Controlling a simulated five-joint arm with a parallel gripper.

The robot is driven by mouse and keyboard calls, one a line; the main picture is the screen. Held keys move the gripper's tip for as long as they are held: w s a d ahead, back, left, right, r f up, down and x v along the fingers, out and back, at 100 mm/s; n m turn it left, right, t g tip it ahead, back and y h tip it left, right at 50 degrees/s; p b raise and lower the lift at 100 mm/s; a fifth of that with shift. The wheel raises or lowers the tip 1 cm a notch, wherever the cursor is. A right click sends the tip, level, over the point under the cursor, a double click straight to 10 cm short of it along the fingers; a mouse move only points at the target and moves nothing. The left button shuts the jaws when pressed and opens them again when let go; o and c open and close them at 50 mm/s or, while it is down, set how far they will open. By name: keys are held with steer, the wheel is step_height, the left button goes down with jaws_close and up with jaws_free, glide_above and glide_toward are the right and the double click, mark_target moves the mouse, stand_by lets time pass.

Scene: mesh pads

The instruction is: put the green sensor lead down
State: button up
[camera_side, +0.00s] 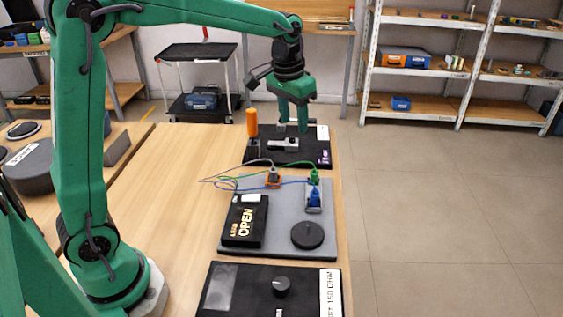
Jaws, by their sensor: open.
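The green sensor lead (314,176) shows as a green plug at the right of the grey pad (230,247), with a thin green cable looping left from it. I cannot tell whether the plug is seated in something or only stands there. My gripper (293,128) is open, pointing down over the black board (255,160) behind the grey pad. It is apart from the green plug, farther back and a little to the left. Its fingertips are close above a silver fitting (284,144) on that board; contact cannot be told. I see nothing between the fingers.
A blue plug (315,198) stands in a light block just in front of the green one. An orange handle (252,123) stands upright near my gripper. A black box (245,222) and disc (307,235) occupy the pad's front.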

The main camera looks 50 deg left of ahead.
steer(key=s+t, duration=0.4)
steer(key=s, duration=1.9)
steer(key=shift+s+r, duration=0.35)
steer(key=shift+r, duration=0.05)
steer(key=shift+o, duration=0.5)
steer(key=m+g, duration=0.5)
steer(key=m, duration=1.3)
glide_above(315, 189)
steer(key=f, duration=1.3)
steer(key=shift+s, duration=0.25)
steer(key=shift+w+f+g, duration=0.2)
steer(key=shift+f+g, duration=0.1)
steer(key=shift+f, duration=0.05)
